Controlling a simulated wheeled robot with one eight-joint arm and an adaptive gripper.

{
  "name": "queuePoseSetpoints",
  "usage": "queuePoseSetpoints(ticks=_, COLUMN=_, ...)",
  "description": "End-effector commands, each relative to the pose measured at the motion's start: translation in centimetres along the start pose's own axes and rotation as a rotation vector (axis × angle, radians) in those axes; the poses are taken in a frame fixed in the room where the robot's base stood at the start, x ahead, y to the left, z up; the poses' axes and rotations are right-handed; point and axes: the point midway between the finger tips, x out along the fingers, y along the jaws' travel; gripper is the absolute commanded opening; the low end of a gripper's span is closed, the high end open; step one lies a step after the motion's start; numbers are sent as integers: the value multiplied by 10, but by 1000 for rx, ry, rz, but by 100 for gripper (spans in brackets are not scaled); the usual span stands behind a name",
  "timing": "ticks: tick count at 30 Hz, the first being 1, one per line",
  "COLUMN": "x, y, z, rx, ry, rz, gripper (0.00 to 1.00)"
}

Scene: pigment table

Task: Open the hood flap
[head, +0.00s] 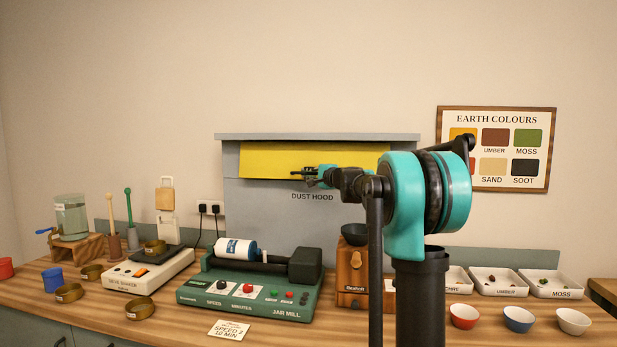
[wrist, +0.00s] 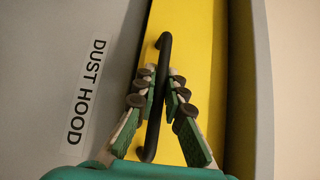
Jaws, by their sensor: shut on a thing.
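The dust hood (head: 260,210) is a grey box at the back of the table. Its yellow flap (head: 270,160) fills the upper front; it also shows in the wrist view (wrist: 195,60). A black bar handle (wrist: 165,45) is fixed to the flap. My gripper (head: 310,174) is at the flap's lower middle in the head view. In the wrist view my gripper (wrist: 163,90) has its fingers on either side of the handle, shut on it. My arm hides the right part of the flap and hood.
The jar mill (head: 250,293) stands on the table below the hood, with a white jar (head: 237,249) on it. A wooden grinder (head: 352,270) stands to its right. White trays (head: 497,281) and small bowls (head: 519,319) are at right. The sieve shaker (head: 150,270) is at left.

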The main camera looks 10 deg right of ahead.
Motion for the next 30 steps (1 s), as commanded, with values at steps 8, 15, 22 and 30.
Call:
queuePoseSetpoints(ticks=8, x=-21, y=-21, z=21, rx=179, ry=-1, rz=184, gripper=0)
queuePoseSetpoints(ticks=15, x=-36, y=-44, z=35, rx=340, ry=0, rz=347, gripper=0)
queuePoseSetpoints(ticks=22, x=-45, y=-69, z=44, rx=493, ry=1, rz=498, gripper=0)
queuePoseSetpoints(ticks=30, x=-51, y=-94, z=50, rx=639, ry=2, rz=641, gripper=0)
